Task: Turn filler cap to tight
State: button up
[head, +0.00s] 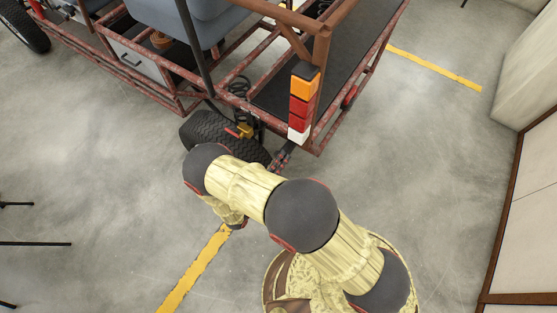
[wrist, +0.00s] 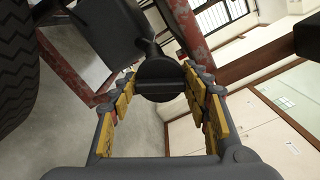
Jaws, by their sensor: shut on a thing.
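In the wrist view the filler cap (wrist: 160,74) is a dark, round piece with a raised bar across its face. It sits at the end of a dark grey body (wrist: 100,40). My gripper (wrist: 162,84) has its yellow-padded fingers on either side of the cap, shut on it. I cannot tell from the picture how far the cap is turned. In the head view my arm reaches toward the kart's rear wheel (head: 207,130), and I cannot make out the cap there.
The kart's rusty red tube frame (head: 322,75) and a tail light (head: 302,100) stand close beyond my arm. A black tyre (wrist: 15,65) is at the left of the wrist view. Open concrete floor (head: 110,160) lies left, and pale cabinets (head: 525,200) stand right.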

jog(key=m, duration=0.6)
jog(key=m+b, duration=0.1)
jog(key=m, duration=0.5)
jog(key=shift+f, duration=0.1)
dwell(0.6)
jog(key=o, duration=1)
jog(key=shift+o, duration=0.5)
jog(key=v, duration=1.2)
